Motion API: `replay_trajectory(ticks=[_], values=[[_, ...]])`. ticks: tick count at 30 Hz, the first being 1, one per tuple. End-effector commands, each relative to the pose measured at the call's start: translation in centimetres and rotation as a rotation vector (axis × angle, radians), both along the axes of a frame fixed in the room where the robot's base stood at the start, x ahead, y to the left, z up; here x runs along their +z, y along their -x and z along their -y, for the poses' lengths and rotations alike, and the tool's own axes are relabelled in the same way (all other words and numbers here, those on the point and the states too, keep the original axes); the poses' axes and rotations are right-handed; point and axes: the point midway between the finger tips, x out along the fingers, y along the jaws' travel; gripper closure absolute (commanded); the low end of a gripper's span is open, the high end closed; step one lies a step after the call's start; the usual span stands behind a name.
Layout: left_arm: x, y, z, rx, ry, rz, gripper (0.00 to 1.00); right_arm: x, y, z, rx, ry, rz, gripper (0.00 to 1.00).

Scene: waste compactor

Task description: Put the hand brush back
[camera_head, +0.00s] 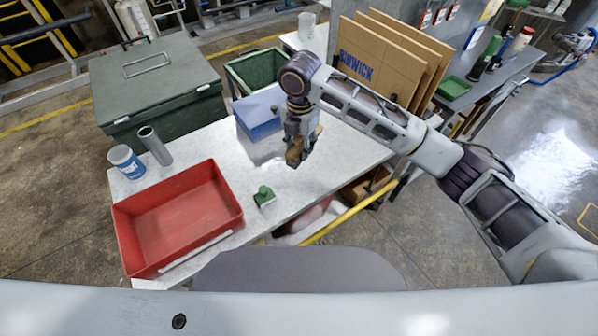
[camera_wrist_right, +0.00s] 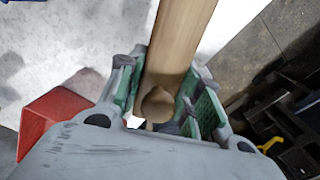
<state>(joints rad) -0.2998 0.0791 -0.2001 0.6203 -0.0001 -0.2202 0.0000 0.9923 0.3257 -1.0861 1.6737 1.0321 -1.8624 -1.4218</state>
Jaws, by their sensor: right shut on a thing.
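My right gripper (camera_head: 298,147) is above the right part of the light grey table, its fingers pointing down. It is shut on a brown wooden piece (camera_head: 294,156), which looks like the hand brush. In the right wrist view the fingers (camera_wrist_right: 165,98) close around a long pale wooden handle (camera_wrist_right: 183,40) with a rounded end. No bristles are clearly seen. My left gripper is not in view.
A red tray (camera_head: 227,214) is at the table's front left, with a small green object (camera_head: 264,196) beside it. A blue box (camera_head: 259,126) is just left of my gripper. A blue-white can (camera_head: 126,162) and grey cylinder (camera_head: 155,147) stand left. Cardboard sheets (camera_head: 372,66) stand behind.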

Motion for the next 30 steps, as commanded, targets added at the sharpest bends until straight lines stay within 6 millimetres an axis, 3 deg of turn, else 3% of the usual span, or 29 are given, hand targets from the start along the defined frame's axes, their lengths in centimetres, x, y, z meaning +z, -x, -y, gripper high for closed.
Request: replay_trajectory(ticks=[12,24,30], values=[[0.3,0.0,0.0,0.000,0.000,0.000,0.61,-4.3,0.0,0.0,-0.001,0.000,0.000,0.88],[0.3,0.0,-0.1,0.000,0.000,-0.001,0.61,-4.6,0.0,0.0,0.000,0.000,0.000,0.88],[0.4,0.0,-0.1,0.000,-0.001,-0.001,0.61,-6.2,0.1,0.0,0.000,0.001,-0.002,0.88]])
